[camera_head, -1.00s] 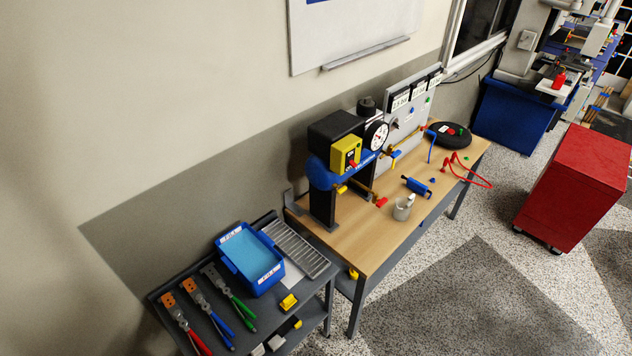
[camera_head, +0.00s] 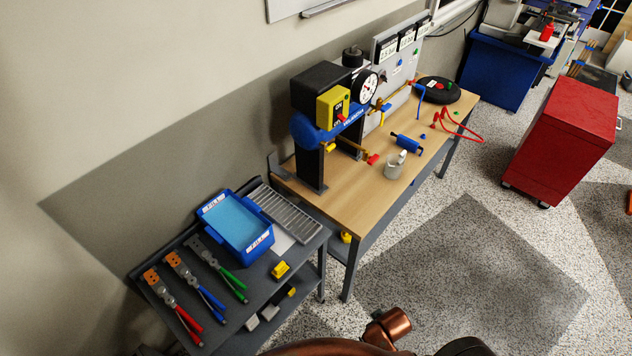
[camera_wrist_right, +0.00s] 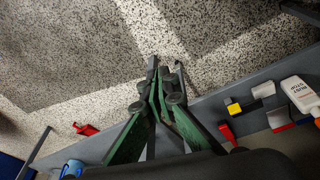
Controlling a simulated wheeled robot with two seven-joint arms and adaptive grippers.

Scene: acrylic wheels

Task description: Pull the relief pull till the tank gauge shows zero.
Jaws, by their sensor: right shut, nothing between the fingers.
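The compressor with its blue tank (camera_head: 308,130) stands on the wooden bench in the head view. A round white gauge (camera_head: 368,87) with a black rim sits on it; its needle is too small to read. A red-tipped part (camera_head: 373,160) and a yellow part (camera_head: 331,147) show low on the compressor. I cannot tell which small part is the relief pull. My right gripper (camera_wrist_right: 166,75) is in the right wrist view, shut and empty, above the speckled floor and apart from the compressor. My left gripper is in no view.
A grey cart (camera_head: 243,318) with a blue bin (camera_head: 262,243) and pliers stands left of the bench (camera_head: 347,197). A red cabinet (camera_head: 560,140) stands right; floor between is clear.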

